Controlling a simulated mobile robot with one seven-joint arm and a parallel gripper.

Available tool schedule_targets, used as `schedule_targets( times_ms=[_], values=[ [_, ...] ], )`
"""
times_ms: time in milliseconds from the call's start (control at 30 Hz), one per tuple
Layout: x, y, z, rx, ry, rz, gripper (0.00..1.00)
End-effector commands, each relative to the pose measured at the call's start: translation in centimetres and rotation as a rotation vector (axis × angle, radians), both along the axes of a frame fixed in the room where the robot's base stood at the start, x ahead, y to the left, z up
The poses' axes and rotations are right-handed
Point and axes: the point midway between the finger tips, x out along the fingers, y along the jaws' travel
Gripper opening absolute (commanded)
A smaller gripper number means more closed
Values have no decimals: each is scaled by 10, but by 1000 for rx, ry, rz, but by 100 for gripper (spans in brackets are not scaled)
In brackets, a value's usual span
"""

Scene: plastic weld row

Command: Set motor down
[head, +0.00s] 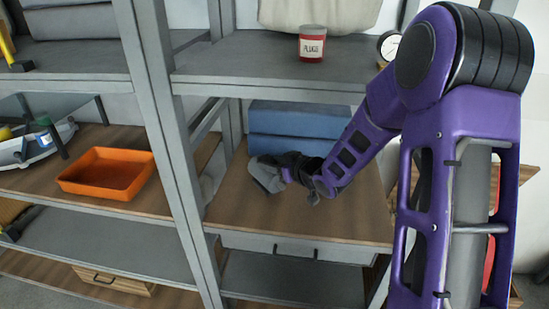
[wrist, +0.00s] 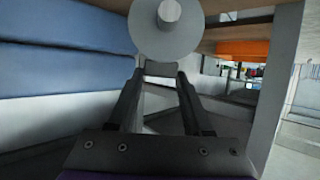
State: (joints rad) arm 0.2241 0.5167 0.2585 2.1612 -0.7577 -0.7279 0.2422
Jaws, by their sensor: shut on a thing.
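The motor is a grey round body with a short shaft; its disc-shaped end (wrist: 178,38) fills the top middle of the wrist view. In the head view, it is the grey lump (head: 266,174) at the end of my arm. My gripper (wrist: 160,76) is shut on it, with two dark fingers reaching up to it. In the head view, my gripper (head: 287,169) is over the wooden shelf (head: 290,217), in front of blue boxes. I cannot tell whether the motor touches the shelf.
Stacked blue boxes (head: 300,125) stand at the back of this shelf, close on the left in the wrist view (wrist: 60,70). A grey upright post (head: 172,130) is to the left. An orange tray (head: 107,173) lies beyond it. The shelf front is clear.

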Motion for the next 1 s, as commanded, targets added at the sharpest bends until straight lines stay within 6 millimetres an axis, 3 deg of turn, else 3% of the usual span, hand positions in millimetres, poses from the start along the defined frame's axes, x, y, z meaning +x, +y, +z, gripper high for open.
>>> schedule_targets(
  times_ms=[300,700,733,867,1000],
  values=[
    [1,1,-31,3,-7,2,0],
    [2,1,-36,3,-9,1,0],
    [0,0,-39,-1,1,0,53],
    [0,0,-38,-1,1,0,77],
    [0,0,-38,-1,1,0,80]
  ],
)
